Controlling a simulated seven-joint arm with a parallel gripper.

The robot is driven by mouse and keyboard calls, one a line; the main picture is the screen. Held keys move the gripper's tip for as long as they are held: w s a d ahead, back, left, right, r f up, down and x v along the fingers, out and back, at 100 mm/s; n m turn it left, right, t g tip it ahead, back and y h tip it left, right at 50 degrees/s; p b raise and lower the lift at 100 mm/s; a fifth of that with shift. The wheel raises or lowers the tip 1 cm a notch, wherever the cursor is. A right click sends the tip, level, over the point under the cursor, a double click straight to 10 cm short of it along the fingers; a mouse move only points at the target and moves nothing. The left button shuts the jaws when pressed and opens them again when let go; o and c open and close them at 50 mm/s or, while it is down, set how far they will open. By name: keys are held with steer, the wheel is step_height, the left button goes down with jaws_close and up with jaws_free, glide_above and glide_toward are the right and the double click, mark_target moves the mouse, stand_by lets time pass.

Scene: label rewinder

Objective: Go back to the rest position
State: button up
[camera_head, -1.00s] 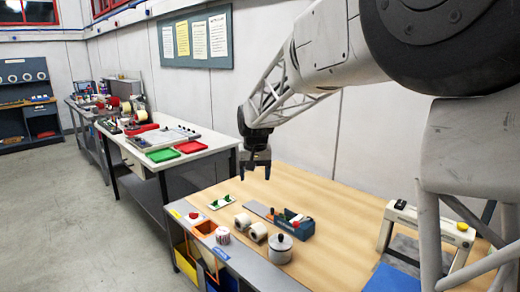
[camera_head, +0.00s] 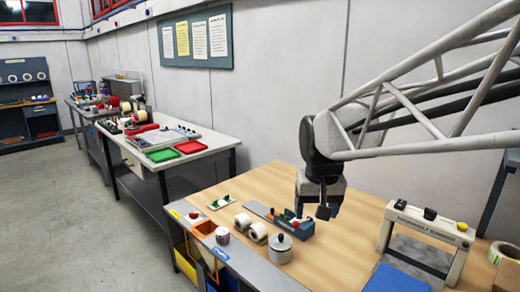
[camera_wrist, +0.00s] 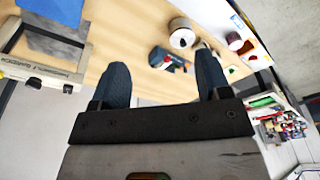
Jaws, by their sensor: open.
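My gripper (camera_head: 318,212) hangs over the wooden table (camera_head: 345,262) in the head view, above and right of the blue device with a red knob (camera_head: 297,226). Its two dark fingers are spread apart, also in the wrist view (camera_wrist: 163,72), with nothing held between them. The blue device also shows beyond the fingers in the wrist view (camera_wrist: 168,58). My gripper looks clear of everything on the table.
A white arch-shaped frame (camera_head: 432,222) with dark buttons stands right of my gripper. A blue mat (camera_head: 398,280) lies near it. Tape rolls (camera_head: 258,232) and a lidded grey pot (camera_head: 280,249) stand at the left front.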

steer(key=s+d+f, duration=0.3)
steer(key=s, duration=0.7)
steer(key=s+d+f, duration=0.3)
steer(key=s, duration=0.7)
steer(key=shift+s+f+t, duration=0.15)
steer(key=shift+f+t, duration=0.1)
steer(key=shift+t, duration=0.05)
